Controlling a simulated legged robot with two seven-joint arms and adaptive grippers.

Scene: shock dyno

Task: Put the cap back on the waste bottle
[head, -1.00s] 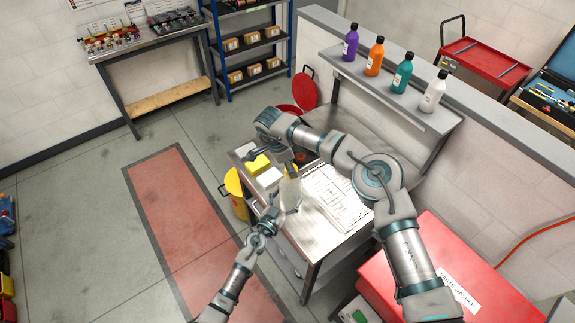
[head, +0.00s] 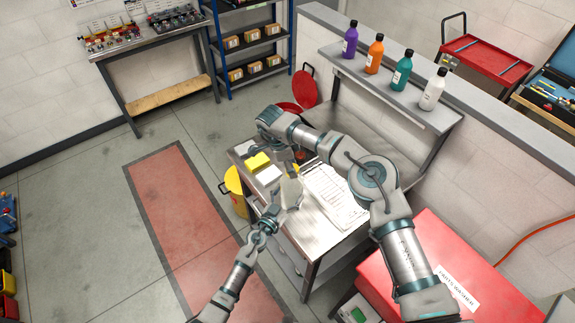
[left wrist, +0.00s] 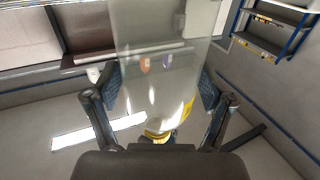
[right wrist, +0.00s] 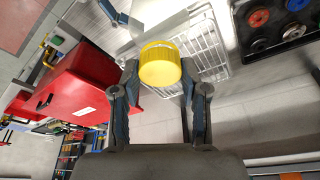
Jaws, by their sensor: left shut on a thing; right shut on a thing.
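The waste bottle (head: 290,193) is pale and translucent, above the front of the steel bench. My left gripper (head: 277,211) is shut on it from below left; the bottle also fills the middle of the left wrist view (left wrist: 155,65). My right gripper (head: 294,168) hangs just above the bottle's top. It is shut on the yellow cap (right wrist: 160,66), which sits between its fingertips in the right wrist view. The cap is at the bottle's mouth end, but I cannot tell whether they touch. The bottle's neck is hidden.
The red parts washer (head: 430,262) is at right. Several coloured bottles line the shelf (head: 395,92) above.

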